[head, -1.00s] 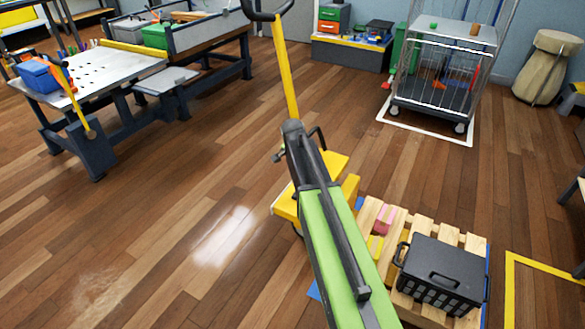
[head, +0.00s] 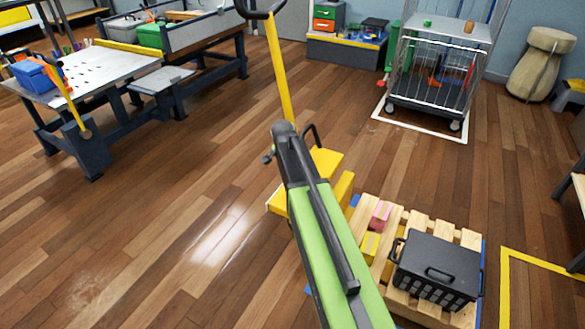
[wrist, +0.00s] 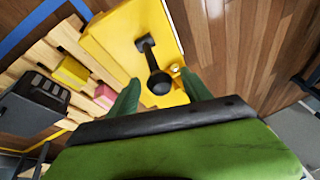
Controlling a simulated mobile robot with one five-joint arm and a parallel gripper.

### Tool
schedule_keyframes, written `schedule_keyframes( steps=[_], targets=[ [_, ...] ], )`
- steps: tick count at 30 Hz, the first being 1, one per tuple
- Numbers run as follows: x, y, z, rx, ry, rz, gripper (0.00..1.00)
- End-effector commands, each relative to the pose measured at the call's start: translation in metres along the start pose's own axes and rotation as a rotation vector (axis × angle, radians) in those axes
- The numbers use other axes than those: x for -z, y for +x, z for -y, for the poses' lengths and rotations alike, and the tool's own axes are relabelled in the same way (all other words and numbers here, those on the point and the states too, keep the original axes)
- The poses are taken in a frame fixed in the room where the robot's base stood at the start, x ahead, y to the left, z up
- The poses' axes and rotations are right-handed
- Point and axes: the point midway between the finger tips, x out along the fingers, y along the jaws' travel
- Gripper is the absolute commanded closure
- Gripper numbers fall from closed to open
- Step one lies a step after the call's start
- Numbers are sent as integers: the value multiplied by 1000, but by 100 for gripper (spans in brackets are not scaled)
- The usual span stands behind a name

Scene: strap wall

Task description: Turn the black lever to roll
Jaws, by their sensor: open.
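In the wrist view the black lever (wrist: 158,82) has a round knob and stands on the yellow housing (wrist: 112,38) of a pallet truck. My gripper (wrist: 159,80) is open, and its two green fingers show on either side of the knob. The knob appears between the fingertips; I cannot tell whether either finger touches it. In the head view the yellow housing (head: 325,162) is partly behind my green arm, and the truck's yellow pole (head: 279,75) rises behind it. My fingers are hidden there.
A wooden pallet (head: 420,225) carries a black crate (head: 437,268), a pink block (head: 381,214) and a yellow block (head: 370,246). A workbench (head: 100,85) stands at the left and a wire cage trolley (head: 435,75) at the back. The wooden floor at left is clear.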

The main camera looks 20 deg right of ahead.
Motion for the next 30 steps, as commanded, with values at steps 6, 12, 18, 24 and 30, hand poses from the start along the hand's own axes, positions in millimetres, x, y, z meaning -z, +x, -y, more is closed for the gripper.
schedule_keyframes(
  steps=[6, 12, 18, 24, 30],
  targets=[
    [3, -23, 0, -1, 1, 0, 43],
    [4, -68, 0, -1, -1, 0, 43],
    [4, -116, 1, 0, 0, 0, 43],
    [3, -160, 1, 1, -1, 0, 43],
    [1, -176, 1, 1, 0, 0, 43]
  ],
)
